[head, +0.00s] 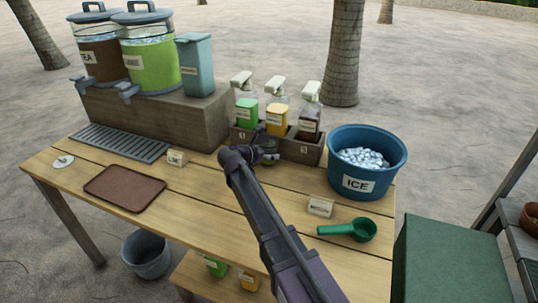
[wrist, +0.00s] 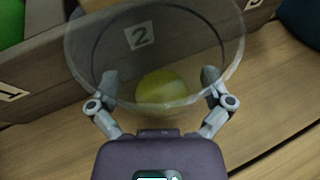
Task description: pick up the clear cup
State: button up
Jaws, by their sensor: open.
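The clear cup (wrist: 190,60) stands upright in front of the bottle crate, seen from above its wide round rim in the wrist view. A yellow-green round thing (wrist: 160,88) shows through it near its bottom. My gripper (wrist: 160,78) is open, with one finger on each side of the cup's lower part. I cannot tell whether the fingers touch it. In the head view my gripper (head: 266,153) is at the front of the crate and hides much of the cup (head: 269,143).
The wooden crate (head: 305,150) with several pump bottles stands right behind the cup. A blue ice bucket (head: 346,178) is to the right. A green scoop (head: 358,230) and a small label card (head: 320,207) lie nearer. A brown tray (head: 124,188) lies left.

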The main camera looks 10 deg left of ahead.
aim_at(268, 143)
dwell(0.5)
jog(key=c, duration=0.8)
jog(key=shift+r, duration=0.2)
jog(key=shift+c, duration=0.2)
notch_tip(268, 143, up, 3)
jog(key=p, duration=0.3)
jog(key=shift+r+p, duration=0.2)
jog(key=shift+p, duration=0.2)
jog(key=s+a, duration=0.2)
jog(key=s, duration=0.5)
jog(key=s+a+r+p, duration=0.1)
jog(key=s+a, duration=0.2)
jog(key=s, duration=0.5)
jog(key=shift+a+r, duration=0.15)
jog(key=shift+a, duration=0.2)
